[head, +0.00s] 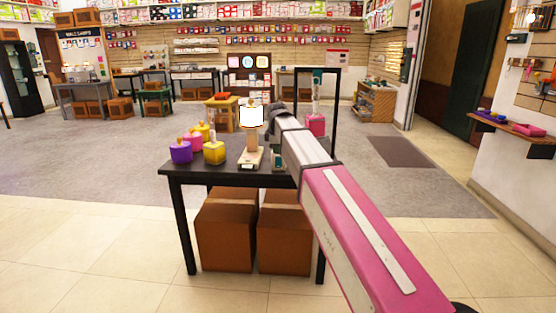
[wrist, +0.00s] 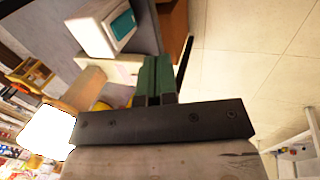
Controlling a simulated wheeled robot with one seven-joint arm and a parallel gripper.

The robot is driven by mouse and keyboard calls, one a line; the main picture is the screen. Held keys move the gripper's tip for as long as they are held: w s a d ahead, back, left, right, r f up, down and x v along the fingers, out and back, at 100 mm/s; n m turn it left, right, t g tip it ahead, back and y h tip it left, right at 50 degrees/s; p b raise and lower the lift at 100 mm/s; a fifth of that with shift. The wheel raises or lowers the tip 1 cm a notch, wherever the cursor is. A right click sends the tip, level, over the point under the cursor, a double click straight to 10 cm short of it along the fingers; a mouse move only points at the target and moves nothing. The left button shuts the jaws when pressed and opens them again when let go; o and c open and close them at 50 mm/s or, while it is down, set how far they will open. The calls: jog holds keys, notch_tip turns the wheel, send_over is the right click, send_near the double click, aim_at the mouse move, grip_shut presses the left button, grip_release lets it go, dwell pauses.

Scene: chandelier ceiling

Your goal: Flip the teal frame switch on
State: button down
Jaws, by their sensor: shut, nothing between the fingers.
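A pale box with a teal-framed panel (wrist: 122,24) stands on the dark table and shows at the top of the wrist view. Its switch position is too small to tell. A lamp with a glowing white shade (head: 251,115) and a tan stem stands on the table in the head view, and the shade also shows in the wrist view (wrist: 48,132). My gripper's dark green fingers (wrist: 156,76) are together and empty, apart in the picture from the teal panel. In the head view my arm hides the gripper's fingertips or leaves them unclear.
Cardboard boxes (head: 226,232) stand under the table. A pink box (head: 315,124) shows behind my arm. The floor left is clear.

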aim_at(279, 167)
jog(key=w+x, duration=0.1)
jog(key=x, duration=0.6)
jog(key=w+x, duration=0.1)
jog(key=x, duration=0.3)
jog(key=shift+w+r, duration=0.3)
jog(key=shift+r, duration=0.1)
jog(key=shift+w+f, duration=0.1)
jog(key=shift+w, duration=0.4)
jog(key=shift+w+f+t, duration=0.1)
jog(key=shift+f+t, duration=0.05)
jog(key=shift+t, duration=0.35)
jog(key=shift+w, duration=0.15)
